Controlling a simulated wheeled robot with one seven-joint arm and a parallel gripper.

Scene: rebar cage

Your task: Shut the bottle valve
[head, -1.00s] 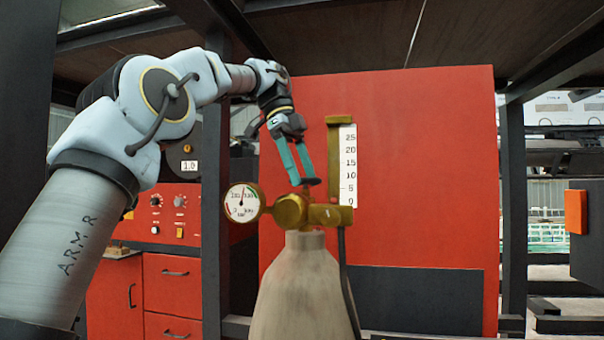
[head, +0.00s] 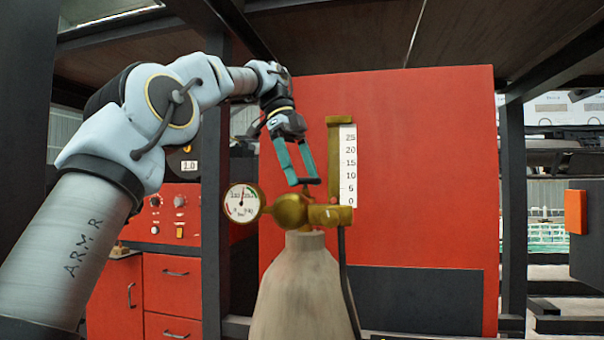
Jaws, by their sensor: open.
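The gas bottle (head: 300,290) stands upright in the middle, pale and worn, with its shoulder and neck in view. A brass valve and regulator body (head: 291,210) sits on top of it. A round white pressure gauge (head: 242,203) is on its left, and a brass flowmeter with a number scale (head: 347,165) rises on its right. My gripper (head: 304,182) has two teal fingers pointing down, spread apart and empty. The fingertips are just above the brass body in the picture. I cannot tell whether they touch it.
A red panel (head: 420,160) stands behind the bottle. A dark hose (head: 344,270) runs down the bottle's right side. A red control cabinet (head: 165,215) with knobs and drawers is at the left. Dark uprights (head: 512,200) and an overhead shelf frame the space. The room right of the flowmeter looks clear.

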